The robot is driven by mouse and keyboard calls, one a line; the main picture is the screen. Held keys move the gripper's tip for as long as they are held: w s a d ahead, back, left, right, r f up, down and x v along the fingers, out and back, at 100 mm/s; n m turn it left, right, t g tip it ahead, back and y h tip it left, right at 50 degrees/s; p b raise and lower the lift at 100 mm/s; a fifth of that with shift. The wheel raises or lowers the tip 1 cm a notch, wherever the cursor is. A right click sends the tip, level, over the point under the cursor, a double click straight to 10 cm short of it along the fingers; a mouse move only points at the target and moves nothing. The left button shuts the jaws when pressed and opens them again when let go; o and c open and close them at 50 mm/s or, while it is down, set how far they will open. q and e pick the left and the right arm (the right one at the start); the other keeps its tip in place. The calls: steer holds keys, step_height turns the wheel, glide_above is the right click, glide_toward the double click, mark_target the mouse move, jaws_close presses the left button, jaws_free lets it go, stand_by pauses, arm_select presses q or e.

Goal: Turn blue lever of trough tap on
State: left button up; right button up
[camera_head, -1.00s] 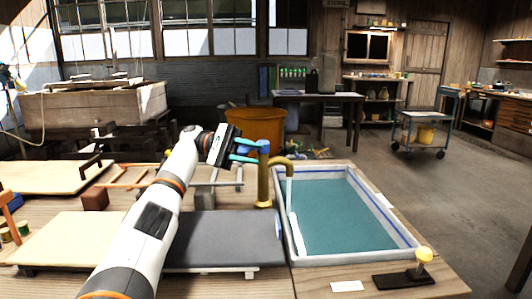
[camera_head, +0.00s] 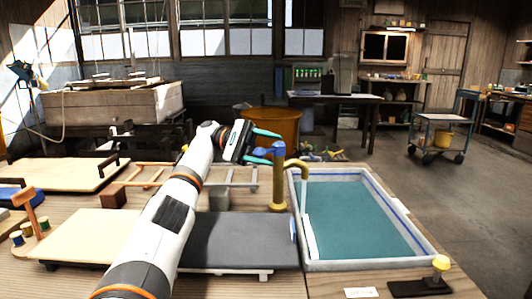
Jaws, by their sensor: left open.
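The trough tap (camera_head: 278,188) is a brass post with a curved spout over the left edge of the trough (camera_head: 340,265). Its blue lever (camera_head: 278,149) sits on top of the post and points left. My left gripper (camera_head: 281,149) is at the lever, with its teal fingers apart, one above and one below it in the picture. Whether a finger touches the lever cannot be told. A thin pale streak hangs below the spout, and blue-green water (camera_head: 355,220) fills the trough. My right gripper is out of view.
A grey board (camera_head: 240,240) and a pale board (camera_head: 90,238) lie on the wooden bench left of the tap. A yellow-knobbed stand (camera_head: 440,265) is at the front right. An orange tub (camera_head: 270,122) stands behind the tap.

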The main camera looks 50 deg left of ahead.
arm_select(q)
steer(key=o, duration=0.4)
steer(key=r, duration=0.1)
steer(key=r+p, duration=0.1)
steer(key=r, duration=0.1)
steer(key=r+p, duration=0.1)
steer(key=r, duration=0.1)
steer(key=shift+w+a, duration=0.2)
steer(key=shift+a, duration=0.05)
step_height(320, 180, up, 2)
steer(key=shift+a+p, duration=0.1)
steer(key=shift+p, duration=0.55)
steer(key=shift+s+d+r, duration=0.5)
steer(key=shift+r, duration=0.25)
steer(key=c, duration=0.4)
steer(key=shift+w+a+p, duration=0.15)
steer(key=shift+w+p, duration=0.1)
steer(key=shift+p, duration=0.05)
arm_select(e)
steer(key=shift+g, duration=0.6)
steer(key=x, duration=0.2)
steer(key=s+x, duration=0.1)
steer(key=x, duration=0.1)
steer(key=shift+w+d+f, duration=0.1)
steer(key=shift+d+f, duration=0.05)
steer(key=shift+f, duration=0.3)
arm_select(q)
steer(key=shift+r, duration=0.1)
